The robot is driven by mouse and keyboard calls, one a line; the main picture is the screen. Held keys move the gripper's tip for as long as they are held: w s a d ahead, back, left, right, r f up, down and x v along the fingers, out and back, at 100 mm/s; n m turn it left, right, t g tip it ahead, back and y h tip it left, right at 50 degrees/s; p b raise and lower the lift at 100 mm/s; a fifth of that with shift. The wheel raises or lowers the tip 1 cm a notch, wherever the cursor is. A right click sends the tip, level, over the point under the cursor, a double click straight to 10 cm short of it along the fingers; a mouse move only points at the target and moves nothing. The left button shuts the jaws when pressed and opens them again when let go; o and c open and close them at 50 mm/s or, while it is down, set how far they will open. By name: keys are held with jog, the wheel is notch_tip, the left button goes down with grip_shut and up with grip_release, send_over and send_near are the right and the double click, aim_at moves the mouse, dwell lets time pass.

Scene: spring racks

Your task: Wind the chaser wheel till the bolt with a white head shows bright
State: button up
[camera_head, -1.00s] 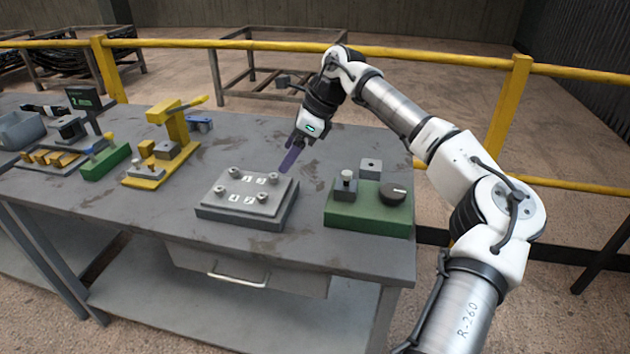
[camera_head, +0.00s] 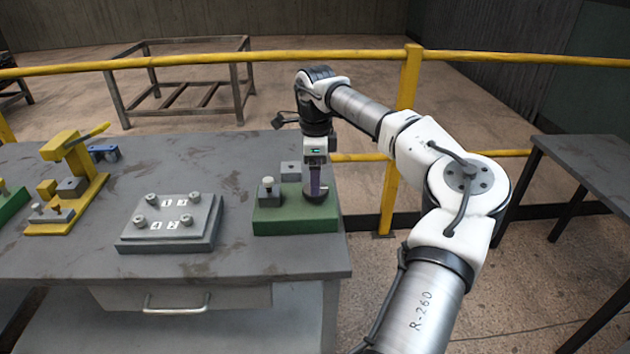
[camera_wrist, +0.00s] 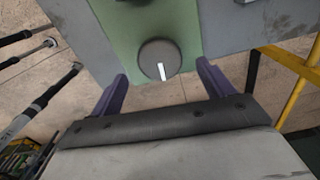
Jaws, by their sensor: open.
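The chaser wheel appears to be the round dark knob on the green base (camera_head: 285,223). In the wrist view the knob (camera_wrist: 150,53) has a white pointer line facing my side. The bolt with a white head (camera_head: 267,181) stands in a small dark block (camera_head: 268,193) left of the knob. Its head looks pale; I cannot tell whether it is lit. My gripper (camera_head: 317,194) points down at the knob and partly hides it in the head view. In the wrist view its purple fingers are open, one on each side of the knob, with gaps between.
A small grey block (camera_head: 291,170) stands at the back of the green base. A grey plate with several bolts and number labels (camera_head: 172,222) lies to the left, then a yellow press (camera_head: 75,160). A yellow rail (camera_head: 480,56) runs behind the table (camera_head: 230,262).

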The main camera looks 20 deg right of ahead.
jog(key=shift+f, duration=1.8)
jog(key=c, duration=1)
jog(key=shift+o, duration=0.2)
